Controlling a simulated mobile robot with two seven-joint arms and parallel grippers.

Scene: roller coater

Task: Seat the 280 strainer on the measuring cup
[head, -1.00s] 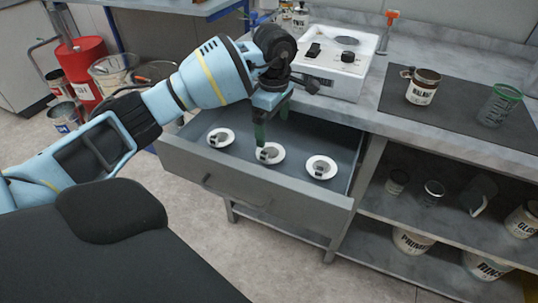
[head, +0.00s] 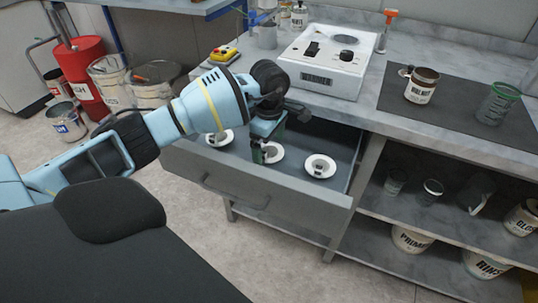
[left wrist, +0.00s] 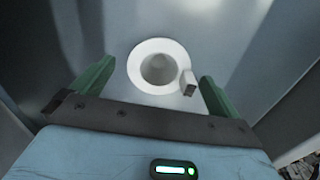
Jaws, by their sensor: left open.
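Three white ring-shaped strainers lie in a row in the open drawer (head: 225,187): a left one (head: 220,138), a middle one (head: 272,153) and a right one (head: 320,167). Each has a small grey tab; I cannot read which is the 280. My left gripper (head: 263,150) is low in the drawer at the middle strainer, partly covering it. In the left wrist view its open green fingers stand on either side of a strainer (left wrist: 141,66), not visibly touching it. A clear measuring cup with a green rim (head: 497,104) stands on the dark mat at the right. My right gripper is not in view.
A can labelled WALNUT (head: 421,87) stands on the mat (head: 455,98), left of the cup. A white device (head: 325,63) stands on the counter behind the drawer. Shelves on the right hold clear cups (head: 432,191) and cans. The drawer walls surround my gripper.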

